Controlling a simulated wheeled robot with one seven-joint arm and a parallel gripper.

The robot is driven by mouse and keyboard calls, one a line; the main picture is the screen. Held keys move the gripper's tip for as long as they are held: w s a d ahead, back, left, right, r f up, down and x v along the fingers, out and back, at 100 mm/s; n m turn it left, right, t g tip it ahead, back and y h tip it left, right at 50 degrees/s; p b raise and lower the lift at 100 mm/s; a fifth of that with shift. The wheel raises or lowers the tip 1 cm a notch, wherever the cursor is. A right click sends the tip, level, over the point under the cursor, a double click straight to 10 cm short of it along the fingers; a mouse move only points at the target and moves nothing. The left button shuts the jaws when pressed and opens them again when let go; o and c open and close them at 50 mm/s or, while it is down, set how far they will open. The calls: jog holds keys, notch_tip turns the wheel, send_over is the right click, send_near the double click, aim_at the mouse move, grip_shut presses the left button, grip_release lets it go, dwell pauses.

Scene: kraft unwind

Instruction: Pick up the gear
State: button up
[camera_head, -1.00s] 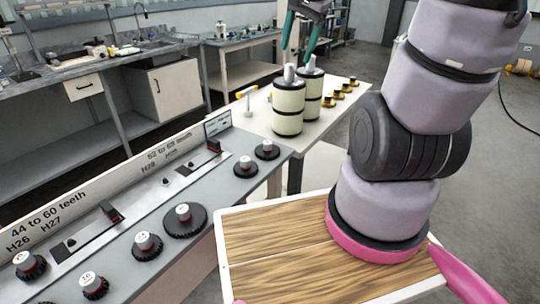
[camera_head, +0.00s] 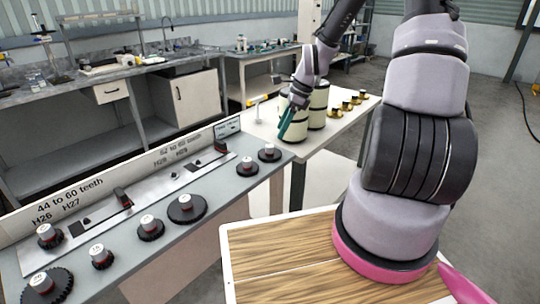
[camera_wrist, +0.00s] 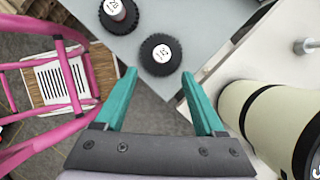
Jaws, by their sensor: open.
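Several black toothed gears with numbered white-and-red knobs stand on the grey bench, including the far-end gear (camera_head: 269,153), its neighbour (camera_head: 247,166) and a larger gear (camera_head: 187,208). The task does not tell which gear is meant. My gripper (camera_head: 284,128) has teal fingers, pointing down in front of the cream cylinders. In the wrist view my gripper (camera_wrist: 159,76) is open with nothing between its fingers. One gear (camera_wrist: 161,56) shows just beyond the gap between the fingertips, near the bench corner. A second gear (camera_wrist: 118,14) is at the top left, partly cut off.
Cream cylinders with black bands (camera_head: 318,104) stand on a pale table (camera_head: 335,132) behind the bench; one (camera_wrist: 285,125) is close to the right finger in the wrist view. Small yellow-and-black parts (camera_head: 347,106) sit farther along. A long sign board (camera_head: 110,180) edges the bench.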

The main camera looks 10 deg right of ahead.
aim_at(271, 145)
jog(key=x, duration=0.8)
jog(key=shift+w+a+r, duration=0.1)
jog(key=shift+w+a, duration=0.05)
jog(key=shift+a, duration=0.05)
grip_shut()
dwell(1.2)
